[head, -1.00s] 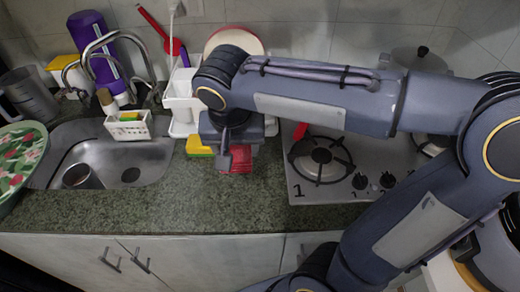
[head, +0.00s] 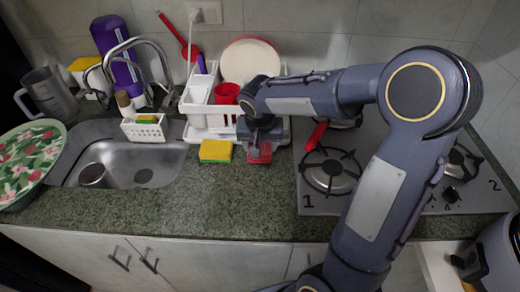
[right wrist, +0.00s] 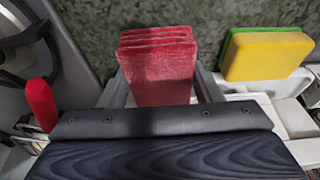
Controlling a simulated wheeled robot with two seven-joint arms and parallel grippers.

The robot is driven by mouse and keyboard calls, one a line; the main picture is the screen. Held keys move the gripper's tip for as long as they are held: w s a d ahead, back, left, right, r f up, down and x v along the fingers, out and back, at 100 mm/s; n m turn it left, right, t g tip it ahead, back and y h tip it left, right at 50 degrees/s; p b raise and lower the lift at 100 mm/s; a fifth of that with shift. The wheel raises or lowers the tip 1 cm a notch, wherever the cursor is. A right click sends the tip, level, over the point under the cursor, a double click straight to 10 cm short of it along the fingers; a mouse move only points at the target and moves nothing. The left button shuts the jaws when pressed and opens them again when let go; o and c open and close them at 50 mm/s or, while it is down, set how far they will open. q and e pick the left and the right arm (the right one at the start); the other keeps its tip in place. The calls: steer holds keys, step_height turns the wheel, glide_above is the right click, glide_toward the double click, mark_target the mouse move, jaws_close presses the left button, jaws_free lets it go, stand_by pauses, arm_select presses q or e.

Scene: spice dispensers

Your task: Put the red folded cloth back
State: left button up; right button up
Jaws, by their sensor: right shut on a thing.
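The red folded cloth (head: 260,154) is at the back of the counter, right of the yellow and green sponge (head: 216,151) and in front of the white dish rack. My right gripper (head: 261,147) reaches down onto it, shut on it. In the right wrist view the layered cloth (right wrist: 158,65) sits between the two fingers (right wrist: 163,92), with the sponge (right wrist: 268,54) apart to its right. Whether the cloth touches the counter is hard to tell. My left gripper is not in view.
The white dish rack (head: 199,108) holds a red cup (head: 227,93) and a pale plate (head: 243,58) behind the gripper. The stove (head: 318,205) with a red-handled item (head: 317,135) is at right, the sink (head: 150,173) at left. The front counter (head: 215,210) is clear.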

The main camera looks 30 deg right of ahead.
steer(key=shift+f, duration=1.2)
steer(key=shift+f+b, duration=0.25)
steer(key=shift+b, duration=0.1)
steer(key=o, duration=0.9)
steer(key=shift+r, duration=0.1)
